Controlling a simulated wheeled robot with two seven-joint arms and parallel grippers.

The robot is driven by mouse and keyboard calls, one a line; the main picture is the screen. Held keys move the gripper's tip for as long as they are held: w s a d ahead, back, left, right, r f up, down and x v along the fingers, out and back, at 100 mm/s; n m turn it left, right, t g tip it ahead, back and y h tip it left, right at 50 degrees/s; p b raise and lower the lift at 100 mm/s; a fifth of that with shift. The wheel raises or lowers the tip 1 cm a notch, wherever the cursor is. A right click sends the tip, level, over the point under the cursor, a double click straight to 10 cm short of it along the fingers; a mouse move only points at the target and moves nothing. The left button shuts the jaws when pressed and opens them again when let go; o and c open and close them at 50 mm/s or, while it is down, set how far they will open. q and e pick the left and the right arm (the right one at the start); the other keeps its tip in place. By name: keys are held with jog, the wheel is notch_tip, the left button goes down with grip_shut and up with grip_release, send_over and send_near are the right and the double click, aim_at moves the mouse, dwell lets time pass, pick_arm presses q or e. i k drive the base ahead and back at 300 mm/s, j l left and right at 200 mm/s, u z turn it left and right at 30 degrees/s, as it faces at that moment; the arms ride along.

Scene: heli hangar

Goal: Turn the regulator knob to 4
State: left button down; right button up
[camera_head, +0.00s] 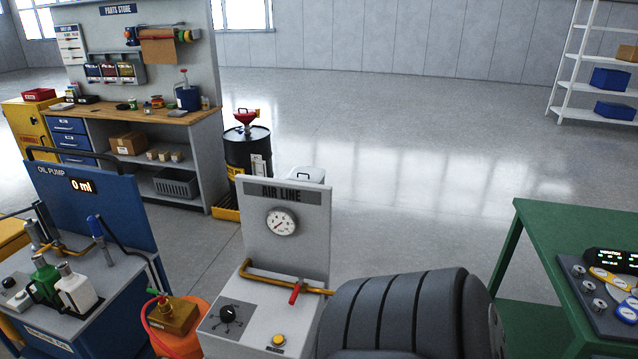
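The air line stand has an upright grey panel (315,240) labelled "AIR LINE" with a round white pressure gauge (282,222). The gauge's needle is too small to read surely. The regulator knob (228,314) is small and black, on a dark square plate (210,328) with marks around it at the front left of the stand's top. The marks' numbers and the knob's setting are too small to read. Neither of my grippers is in view, and nothing is touching the knob.
A yellow pipe (262,275) with a red lever (294,292) runs behind the knob; a yellow button (278,340) is to its right. A dark ribbed tyre-like object (400,315) stands right of the stand. An orange container (185,342) and blue oil pump station (95,210) are left.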

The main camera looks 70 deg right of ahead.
aim_at(227, 314)
jog(key=j+z, duration=0.1)
jog(key=z, duration=2.1)
